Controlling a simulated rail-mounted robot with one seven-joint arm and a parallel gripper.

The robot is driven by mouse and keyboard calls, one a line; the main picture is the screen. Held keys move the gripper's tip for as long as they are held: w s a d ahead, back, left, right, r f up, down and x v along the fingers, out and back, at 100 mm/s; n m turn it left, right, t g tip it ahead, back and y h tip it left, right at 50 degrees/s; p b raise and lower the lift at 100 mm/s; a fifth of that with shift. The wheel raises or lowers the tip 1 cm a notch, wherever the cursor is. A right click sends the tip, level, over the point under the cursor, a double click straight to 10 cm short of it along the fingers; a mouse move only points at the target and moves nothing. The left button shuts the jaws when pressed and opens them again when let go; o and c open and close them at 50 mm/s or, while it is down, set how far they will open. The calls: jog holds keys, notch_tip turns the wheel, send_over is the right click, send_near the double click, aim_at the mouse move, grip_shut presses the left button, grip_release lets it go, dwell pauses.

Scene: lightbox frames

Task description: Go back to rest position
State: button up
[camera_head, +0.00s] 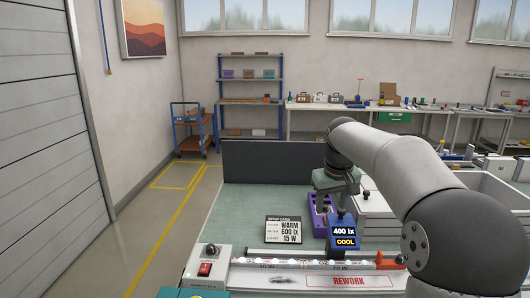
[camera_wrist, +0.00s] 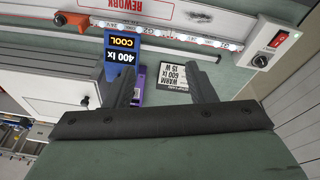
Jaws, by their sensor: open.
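My gripper (camera_wrist: 160,66) is open in the wrist view, its two dark fingers spread apart with nothing between them. In the head view my arm reaches in from the right, and the gripper end (camera_head: 328,190) hangs near a purple holder (camera_head: 319,222); its fingers are hard to make out there. The purple holder shows only partly in the wrist view (camera_wrist: 140,78), behind the left finger. A blue meter (camera_head: 343,236) reading "400 lx COOL" stands in front of the holder. A setup card (camera_head: 283,230) reading "WARM 600 lx 15 W" lies to its left.
A light bar (camera_head: 305,263) runs along the bench front, above a "REWORK" tray (camera_head: 335,282). A box with a red switch (camera_head: 205,269) sits at front left. A dark panel (camera_head: 265,162) closes the bench's back. White drawers (camera_head: 378,212) stand right. The bench's left side is clear.

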jog(key=s+a+f, duration=0.1)
jog(key=s+f, duration=0.4)
jog(key=s, duration=0.6)
jog(key=s+a+f+m+g, duration=0.1)
jog(key=s+f, duration=0.4)
jog(key=s, duration=0.7)
jog(key=s+f+m+g, duration=0.1)
jog(key=s+f, duration=0.4)
jog(key=s, duration=0.7)
jog(key=shift+a+b, duration=0.35)
jog(key=shift+a, duration=0.05)
